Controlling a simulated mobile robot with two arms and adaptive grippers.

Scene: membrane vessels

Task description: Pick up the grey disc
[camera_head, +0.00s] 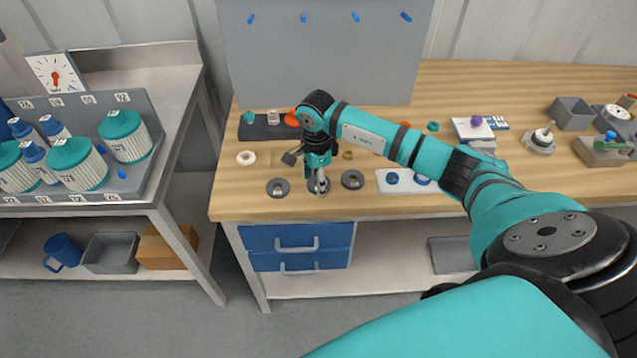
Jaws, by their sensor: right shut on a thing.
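Three dark grey discs lie in a row near the front edge of the wooden bench: a left one (278,188), a middle one (312,188) and a right one (352,180). My right gripper (318,186) points down at the middle disc and is shut on it. Its fingers partly cover this disc. I cannot tell whether the disc is clear of the bench top. The left and right discs are free, a little to each side. My left gripper is not in view.
A white ring (246,158) lies behind the left disc. A dark tray (264,128) with small parts stands further back. A white plate (408,182) with blue pieces lies to the right. A steel table with several teal-lidded vessels (125,137) stands at left. My right arm spans the bench.

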